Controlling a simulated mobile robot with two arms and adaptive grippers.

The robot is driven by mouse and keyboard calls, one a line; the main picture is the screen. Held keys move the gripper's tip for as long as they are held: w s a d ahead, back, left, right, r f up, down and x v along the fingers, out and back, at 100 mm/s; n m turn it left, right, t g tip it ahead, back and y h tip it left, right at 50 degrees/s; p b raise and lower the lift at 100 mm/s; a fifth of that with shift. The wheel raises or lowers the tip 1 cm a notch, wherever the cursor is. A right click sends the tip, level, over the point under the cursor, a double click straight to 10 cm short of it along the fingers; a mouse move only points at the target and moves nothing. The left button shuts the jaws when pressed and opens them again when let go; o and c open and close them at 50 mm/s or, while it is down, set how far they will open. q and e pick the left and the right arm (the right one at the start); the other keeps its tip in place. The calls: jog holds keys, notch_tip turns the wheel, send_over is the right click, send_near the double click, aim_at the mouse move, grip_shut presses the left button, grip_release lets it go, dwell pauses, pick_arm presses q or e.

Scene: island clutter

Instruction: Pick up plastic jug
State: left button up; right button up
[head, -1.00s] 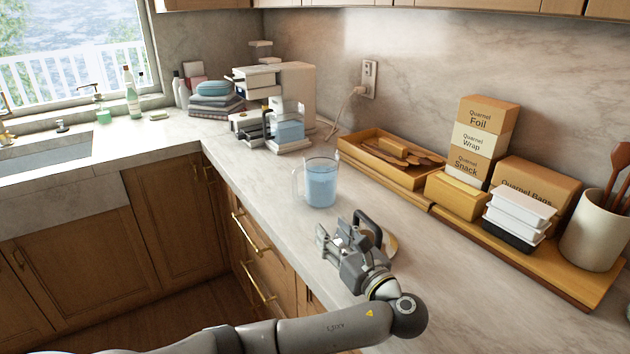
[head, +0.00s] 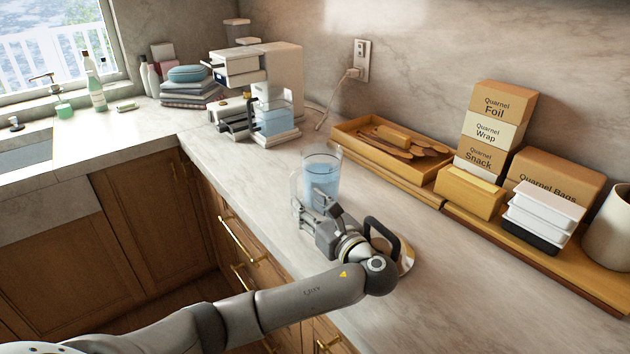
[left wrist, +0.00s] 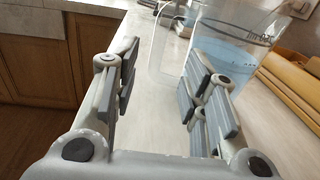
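The clear plastic jug (head: 322,170) holds blue liquid and stands upright on the marble counter. In the left wrist view the jug (left wrist: 236,52) is at the upper right, partly behind the right-hand finger. Its clear handle (left wrist: 158,48) shows ahead, between the two fingers in the picture. My left gripper (head: 314,205) is just in front of the jug in the head view and covers its lower part. In the left wrist view the gripper (left wrist: 165,75) is open and empty, with its fingers wide apart. I cannot tell whether a finger touches the jug. My right gripper is not in view.
A black-handled metal item (head: 405,256) lies just right of my left gripper. A wooden tray (head: 350,142) with utensils stands behind, and boxes and white containers (head: 545,212) stand to the right. A coffee machine (head: 285,75) is farther back. The counter's front edge is close.

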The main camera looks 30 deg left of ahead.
aim_at(295, 193)
pick_arm(q)
jog(key=shift+x, duration=0.9)
jog(key=p+x, duration=0.1)
jog(key=x, duration=0.3)
jog(key=shift+a+r, duration=0.2)
jog(key=shift+a, duration=0.05)
jog(key=shift+w+a+f, duration=0.1)
jog(key=shift+w+a, duration=0.1)
jog(key=shift+a, duration=0.3)
grip_shut()
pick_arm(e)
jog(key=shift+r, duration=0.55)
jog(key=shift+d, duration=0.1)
